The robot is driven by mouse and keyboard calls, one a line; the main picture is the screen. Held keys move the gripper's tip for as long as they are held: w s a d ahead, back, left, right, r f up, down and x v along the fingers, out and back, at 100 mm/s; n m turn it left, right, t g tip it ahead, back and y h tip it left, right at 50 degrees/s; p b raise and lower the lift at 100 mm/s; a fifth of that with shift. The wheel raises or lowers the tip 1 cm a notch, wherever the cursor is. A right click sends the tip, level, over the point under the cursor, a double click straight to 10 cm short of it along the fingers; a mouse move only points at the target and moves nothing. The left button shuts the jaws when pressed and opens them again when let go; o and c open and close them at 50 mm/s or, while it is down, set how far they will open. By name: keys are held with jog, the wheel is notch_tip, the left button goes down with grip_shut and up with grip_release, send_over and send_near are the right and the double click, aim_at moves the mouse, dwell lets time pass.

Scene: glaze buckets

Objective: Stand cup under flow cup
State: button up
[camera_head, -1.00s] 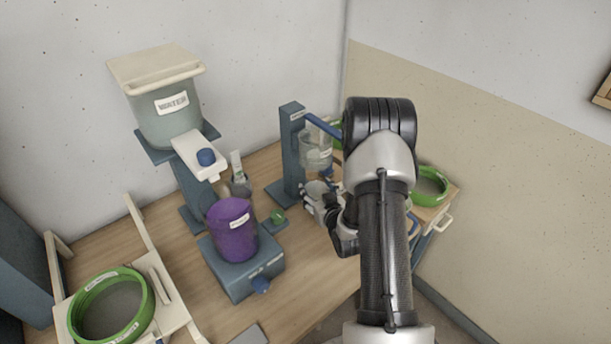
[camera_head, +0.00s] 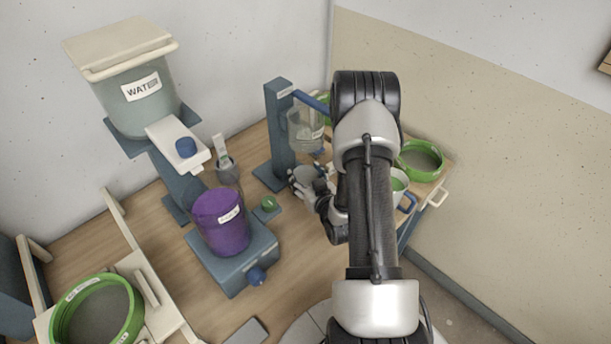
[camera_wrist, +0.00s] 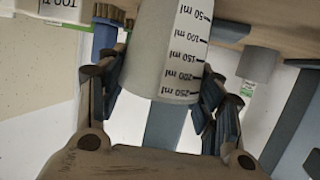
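The flow cup (camera_head: 305,130) is a clear vessel held by a blue arm on a blue stand (camera_head: 281,140) at the back of the table. A pale grey cup (camera_head: 309,176) is just below it in the head view. In the wrist view the cup (camera_wrist: 168,55) shows a white millilitre scale. My gripper (camera_wrist: 162,85) has its fingers on both sides of the cup, shut on it. The gripper also shows in the head view (camera_head: 311,188), partly hidden by my arm. Whether the cup's base touches the table cannot be told.
A purple bucket (camera_head: 221,222) stands on a blue base at left, below a water tank (camera_head: 140,95). Green-rimmed sieves (camera_head: 97,314) (camera_head: 420,160) lie at front left and right.

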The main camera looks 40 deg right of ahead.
jog(key=o, duration=0.4)
jog(key=shift+o, duration=0.2)
jog(key=shift+r, duration=0.15)
jog(key=shift+s+r+p, duration=0.15)
jog(key=shift+s+p, duration=0.1)
jog(key=shift+p, duration=0.05)
jog(key=p+v, duration=0.1)
jog(key=v, duration=1)
jog(key=shift+s+p, duration=0.2)
jog(key=shift+p, duration=0.2)
jog(key=shift+a+r, duration=0.1)
jog(key=shift+a, duration=0.05)
